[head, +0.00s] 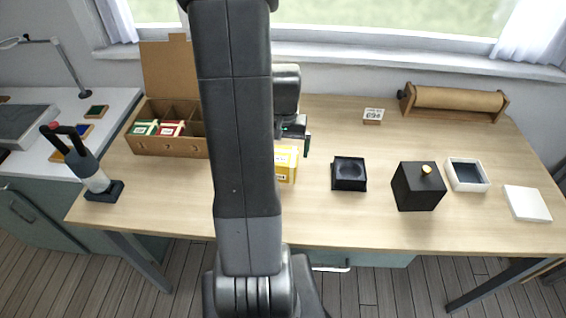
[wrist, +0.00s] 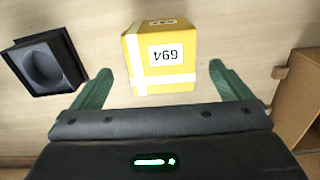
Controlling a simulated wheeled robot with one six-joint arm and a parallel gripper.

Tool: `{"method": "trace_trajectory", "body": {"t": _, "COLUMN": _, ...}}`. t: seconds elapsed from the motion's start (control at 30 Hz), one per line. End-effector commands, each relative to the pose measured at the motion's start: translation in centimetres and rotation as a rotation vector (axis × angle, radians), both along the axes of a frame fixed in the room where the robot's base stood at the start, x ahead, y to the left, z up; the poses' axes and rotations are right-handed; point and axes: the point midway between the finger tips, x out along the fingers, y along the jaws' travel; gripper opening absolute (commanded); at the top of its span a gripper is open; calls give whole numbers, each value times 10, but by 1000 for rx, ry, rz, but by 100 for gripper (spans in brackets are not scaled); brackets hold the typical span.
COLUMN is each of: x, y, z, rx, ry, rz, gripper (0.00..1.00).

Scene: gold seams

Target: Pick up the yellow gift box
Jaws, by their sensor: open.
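The yellow gift box (head: 286,165) stands on the wooden table, partly hidden behind my arm in the head view. In the wrist view the yellow gift box (wrist: 160,57) has white ribbon bands and a white label that appears upside down. My gripper (wrist: 160,82) is open, with its two green fingers apart. The box lies ahead of and between the fingers in that view, with free space on either side. In the head view my gripper (head: 293,140) is close to the box's far side, and only one finger shows clearly.
A black square stand with a round hollow (head: 349,174) is right of the box; it also shows in the wrist view (wrist: 42,66). A cardboard crate (head: 168,147) holding red and green boxes is left. A black box (head: 418,187) and white tray (head: 467,175) stand farther right.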

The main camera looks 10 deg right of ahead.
Motion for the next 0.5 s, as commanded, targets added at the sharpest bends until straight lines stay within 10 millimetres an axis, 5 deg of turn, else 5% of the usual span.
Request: {"method": "trace_trajectory", "body": {"t": 0.5, "x": -2, "y": 2, "z": -48, "rx": 0, "ry": 4, "rz": 0, "gripper": 98}}
